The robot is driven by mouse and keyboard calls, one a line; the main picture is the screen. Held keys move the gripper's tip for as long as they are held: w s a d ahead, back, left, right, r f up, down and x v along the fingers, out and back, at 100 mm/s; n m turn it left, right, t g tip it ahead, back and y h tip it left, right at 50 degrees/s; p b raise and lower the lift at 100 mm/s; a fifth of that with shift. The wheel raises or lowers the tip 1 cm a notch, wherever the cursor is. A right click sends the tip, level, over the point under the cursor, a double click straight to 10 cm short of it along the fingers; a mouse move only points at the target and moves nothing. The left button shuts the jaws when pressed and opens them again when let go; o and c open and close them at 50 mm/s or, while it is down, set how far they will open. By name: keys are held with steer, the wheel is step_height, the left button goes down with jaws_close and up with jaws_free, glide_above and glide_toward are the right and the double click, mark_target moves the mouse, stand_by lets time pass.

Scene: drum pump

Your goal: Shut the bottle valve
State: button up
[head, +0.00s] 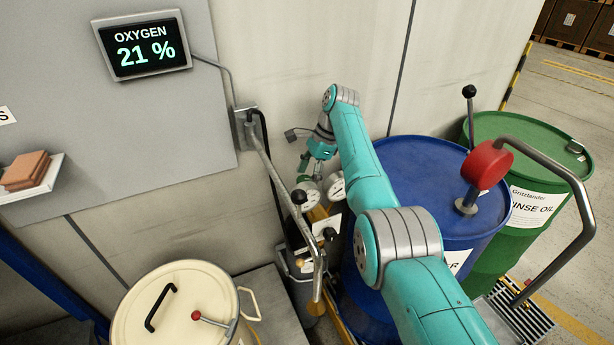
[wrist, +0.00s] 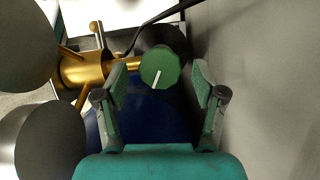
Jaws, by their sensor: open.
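In the wrist view, a round green knob (wrist: 161,68) with a white pointer line sits at the end of a brass valve body (wrist: 86,68). It is the likely bottle valve handwheel. My gripper (wrist: 160,88) is open, with one finger on each side of the knob and a gap on the right side. The left finger is close to the knob; whether it touches, I cannot tell. In the head view my gripper (head: 313,166) is at the wall, just above two round gauges (head: 308,190). The bottle below is mostly hidden by my arm and the pipework.
A blue drum (head: 405,165) with a red-topped pump (head: 487,165) stands right of the gauges, a green drum (head: 530,150) beyond it. A cream lidded drum (head: 180,305) is at front left. A wall display (head: 143,45) reads oxygen 21 %. Metal pipes and levers crowd the valve.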

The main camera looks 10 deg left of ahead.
steer(key=v, duration=1.1)
steer(key=shift+d+r, duration=0.15)
steer(key=shift+r, duration=0.05)
steer(key=s+f+m+t, duration=0.1)
steer(key=s+m+t, duration=0.4)
steer(key=m, duration=0.8)
steer(key=x, duration=1.1)
steer(key=shift+s+a, duration=0.25)
steer(key=shift+s, duration=0.05)
steer(key=shift+r, duration=0.1)
steer(key=c, duration=1.2)
